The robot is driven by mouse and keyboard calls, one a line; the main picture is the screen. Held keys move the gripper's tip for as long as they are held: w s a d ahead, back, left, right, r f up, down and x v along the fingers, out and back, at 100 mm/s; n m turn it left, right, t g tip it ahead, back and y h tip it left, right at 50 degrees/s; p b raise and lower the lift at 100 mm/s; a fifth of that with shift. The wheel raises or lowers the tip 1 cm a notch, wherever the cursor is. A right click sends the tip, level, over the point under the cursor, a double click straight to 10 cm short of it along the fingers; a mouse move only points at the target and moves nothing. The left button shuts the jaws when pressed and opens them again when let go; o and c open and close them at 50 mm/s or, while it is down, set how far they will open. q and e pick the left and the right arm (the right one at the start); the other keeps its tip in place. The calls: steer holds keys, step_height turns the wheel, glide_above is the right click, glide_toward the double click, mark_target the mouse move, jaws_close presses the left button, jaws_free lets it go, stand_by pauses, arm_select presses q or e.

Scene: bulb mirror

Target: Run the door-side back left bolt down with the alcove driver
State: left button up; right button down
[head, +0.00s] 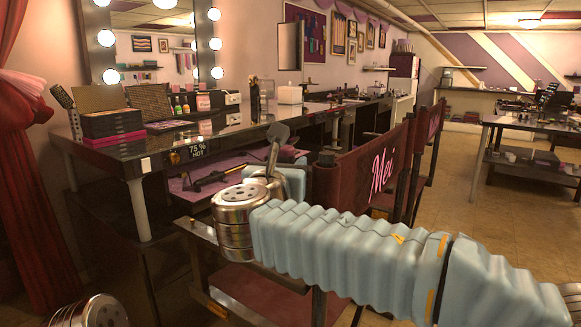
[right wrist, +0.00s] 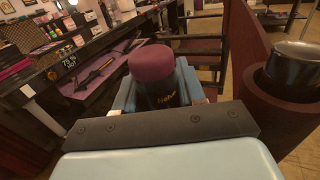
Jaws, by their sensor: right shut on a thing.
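My right arm comes in from the right in the head view, and its gripper (head: 288,178) is partly hidden behind my own wrist. In the right wrist view my right gripper (right wrist: 158,97) is shut on a dark, rounded thing with a maroon top (right wrist: 152,60) and small yellow lettering. I cannot tell whether this is the alcove driver; its lower part is hidden. My left gripper is not in view.
A dark counter (head: 230,138) with a bulb-lit mirror runs along the left. A black wand-like tool (head: 215,178) lies on a purple mat below it. Maroon-backed chairs (head: 362,172) stand close behind my right gripper. Open floor (head: 455,225) lies to the right.

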steer(key=shift+s, duration=0.1)
step_height(320, 180, down, 6)
steer(key=b, duration=0.4)
stand_by(0.5)
steer(key=shift+a+f, duration=0.1)
stand_by(0.4)
steer(key=shift+f+b, duration=0.65)
steer(key=shift+f, duration=0.2)
stand_by(0.9)
steer(key=shift+f, duration=0.35)
stand_by(0.4)
steer(key=shift+r+p, duration=0.1)
steer(key=shift+p, duration=0.8)
stand_by(0.7)
steer(key=shift+r, duration=0.25)
